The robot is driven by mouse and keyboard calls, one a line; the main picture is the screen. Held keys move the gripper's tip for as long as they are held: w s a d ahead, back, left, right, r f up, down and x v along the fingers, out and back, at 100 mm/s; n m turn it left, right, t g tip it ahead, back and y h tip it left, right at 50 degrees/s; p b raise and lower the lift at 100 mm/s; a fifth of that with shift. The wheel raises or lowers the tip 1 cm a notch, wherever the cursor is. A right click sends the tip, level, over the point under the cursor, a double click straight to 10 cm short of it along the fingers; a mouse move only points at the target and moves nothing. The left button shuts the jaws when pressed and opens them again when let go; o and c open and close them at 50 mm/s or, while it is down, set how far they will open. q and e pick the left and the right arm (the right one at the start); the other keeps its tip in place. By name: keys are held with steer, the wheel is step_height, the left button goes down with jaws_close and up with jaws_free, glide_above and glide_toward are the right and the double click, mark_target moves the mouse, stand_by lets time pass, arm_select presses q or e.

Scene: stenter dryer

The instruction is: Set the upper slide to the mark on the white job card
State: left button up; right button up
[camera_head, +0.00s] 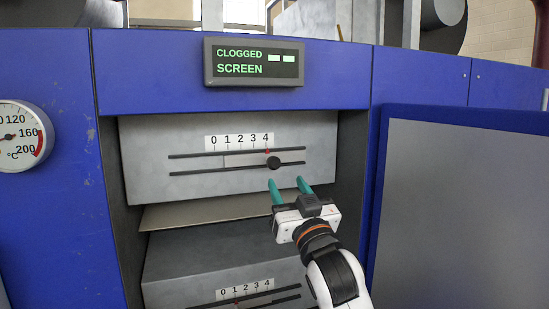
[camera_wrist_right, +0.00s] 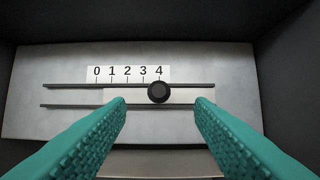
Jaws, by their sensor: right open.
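The upper slide has a round black knob (camera_head: 273,163) between two dark rails on a grey panel. A white scale (camera_head: 239,141) numbered 0 to 4 sits above it, and a small red mark (camera_head: 267,152) shows near the 4. In the right wrist view the knob (camera_wrist_right: 158,92) is just below the 4. My right gripper (camera_head: 290,184), with teal fingers, is open and empty, in front of and below the knob. In its wrist view the fingers lie on either side of the knob, apart from it. I see no white job card. My left gripper is out of view.
A lower slide with its own scale (camera_head: 244,286) shows at the bottom edge. A display (camera_head: 254,63) reads "CLOGGED SCREEN". A round gauge (camera_head: 18,135) is at left. A blue-edged grey door (camera_head: 465,210) stands at right. Blue walls frame the recess.

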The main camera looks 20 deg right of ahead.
mark_target(275, 166)
steer(key=p+x, duration=0.3)
steer(key=x, duration=0.6)
steer(key=shift+w+a+p, duration=0.1)
steer(key=shift+w+p, duration=0.1)
steer(key=shift+p, duration=0.1)
steer(key=shift+c, duration=0.3)
jaws_close()
